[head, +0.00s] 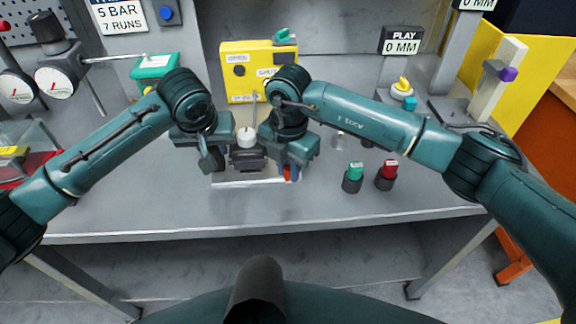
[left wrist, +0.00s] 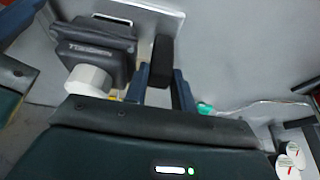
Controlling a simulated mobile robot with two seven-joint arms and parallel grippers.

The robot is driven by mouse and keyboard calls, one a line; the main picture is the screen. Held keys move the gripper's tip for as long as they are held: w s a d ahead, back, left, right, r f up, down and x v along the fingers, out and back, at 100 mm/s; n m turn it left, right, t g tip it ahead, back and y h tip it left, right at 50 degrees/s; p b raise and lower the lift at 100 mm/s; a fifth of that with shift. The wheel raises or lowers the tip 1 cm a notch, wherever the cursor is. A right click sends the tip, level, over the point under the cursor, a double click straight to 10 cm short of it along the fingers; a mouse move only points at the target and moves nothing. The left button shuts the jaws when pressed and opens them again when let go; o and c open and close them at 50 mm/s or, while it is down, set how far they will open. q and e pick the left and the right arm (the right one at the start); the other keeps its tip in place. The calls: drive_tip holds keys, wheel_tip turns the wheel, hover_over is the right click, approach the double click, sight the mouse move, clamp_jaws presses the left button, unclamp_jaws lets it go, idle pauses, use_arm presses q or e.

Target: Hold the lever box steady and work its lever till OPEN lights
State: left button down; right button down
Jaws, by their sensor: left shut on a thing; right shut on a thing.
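The dark lever box (head: 248,158) sits on a pale plate on the bench, between my two grippers, with a white round part (head: 246,137) on it. Both show in the left wrist view, the box (left wrist: 95,45) and the white part (left wrist: 88,80). My left gripper (head: 216,158) is shut on a black grip (left wrist: 163,62) beside the box. My right gripper (head: 289,170) is shut at the box's right side; a little red-orange shows at its fingers, and what it holds is mostly hidden. The yellow panel (head: 231,58) behind has an OPEN label above a dark round lamp.
A green button (head: 355,171) and a red button (head: 388,174) stand right of the grippers. Dial gauges (head: 54,82) and a green box (head: 155,66) are at the left. A yellow knob (head: 402,86) is at the back right. The front of the bench is clear.

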drive_tip(key=d+n, duration=0.1)
drive_tip(key=n, duration=0.1)
drive_tip(key=d+n, duration=0.1)
drive_tip(key=n, duration=0.1)
drive_tip(key=shift+w+d, duration=0.1)
drive_tip(key=shift+w, duration=0.2)
drive_tip(key=n, duration=0.1)
drive_tip(key=w+d+n, duration=0.1)
drive_tip(key=n, duration=0.1)
drive_tip(key=shift+d+n, duration=0.3)
drive_tip(key=n, duration=0.1)
drive_tip(key=w+d+n, duration=0.1)
drive_tip(key=n, duration=0.1)
drive_tip(key=shift+w+d, duration=0.1)
drive_tip(key=shift+w, duration=0.15)
drive_tip(key=shift+w+d+n, duration=0.2)
drive_tip(key=shift+w+n, duration=0.25)
drive_tip(key=shift+n, duration=0.55)
drive_tip(key=shift+w+d+n, duration=0.15)
drive_tip(key=shift+w+n, duration=0.25)
drive_tip(key=shift+n, duration=0.6)
drive_tip(key=c, duration=1.3)
unclamp_jaws()
drive_tip(key=shift+r, duration=0.15)
wheel_tip(320, 180, up, 12)
